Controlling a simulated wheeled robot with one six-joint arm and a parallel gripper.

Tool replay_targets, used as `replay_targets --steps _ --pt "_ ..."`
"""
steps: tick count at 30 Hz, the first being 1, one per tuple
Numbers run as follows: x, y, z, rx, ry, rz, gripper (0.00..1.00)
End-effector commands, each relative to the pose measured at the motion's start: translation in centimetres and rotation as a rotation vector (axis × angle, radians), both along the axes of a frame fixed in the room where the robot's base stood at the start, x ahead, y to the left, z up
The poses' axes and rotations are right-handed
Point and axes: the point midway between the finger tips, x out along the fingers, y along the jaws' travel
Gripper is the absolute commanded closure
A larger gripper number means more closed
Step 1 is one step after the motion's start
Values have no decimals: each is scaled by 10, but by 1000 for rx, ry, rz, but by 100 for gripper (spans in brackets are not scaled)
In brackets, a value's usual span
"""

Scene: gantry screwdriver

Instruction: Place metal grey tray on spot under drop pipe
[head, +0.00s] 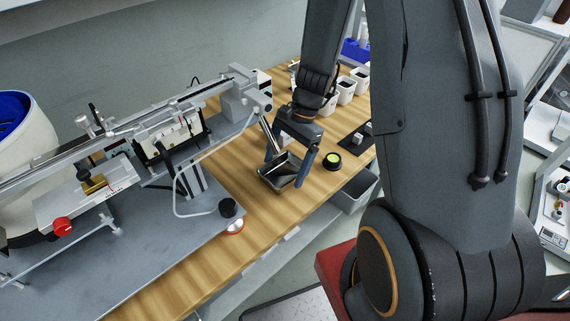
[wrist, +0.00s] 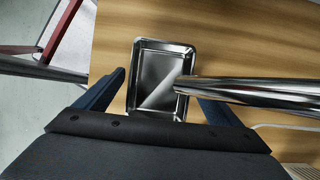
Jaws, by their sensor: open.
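The metal grey tray (head: 279,172) sits on the wooden table in the head view, below the end of a slanted metal drop pipe (head: 268,133). In the wrist view the tray (wrist: 150,92) lies between my fingers, and the shiny pipe (wrist: 250,91) crosses in from the right with its end over the tray's right side. My gripper (head: 288,164) is open, with one blue finger on each side of the tray. In the wrist view the gripper (wrist: 163,95) shows gaps between the fingers and the tray. The spot beneath the tray is hidden.
A black round button with a yellow-green top (head: 332,160) stands right of the tray. White bins (head: 346,88) stand behind. The gantry machine (head: 150,140) and its grey base plate (head: 150,240) fill the left. A black knob (head: 228,207) is near the plate's corner.

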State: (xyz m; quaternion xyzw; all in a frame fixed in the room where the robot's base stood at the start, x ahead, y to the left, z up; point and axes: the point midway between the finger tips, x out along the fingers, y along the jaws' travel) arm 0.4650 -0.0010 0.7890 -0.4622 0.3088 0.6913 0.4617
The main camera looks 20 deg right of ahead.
Motion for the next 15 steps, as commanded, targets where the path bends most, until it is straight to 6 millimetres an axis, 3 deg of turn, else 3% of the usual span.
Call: replay_targets --steps 7,15 --pt "4 -6 16 0 -5 -1 12" --pt "13 -25 67 -2 -7 -2 12"
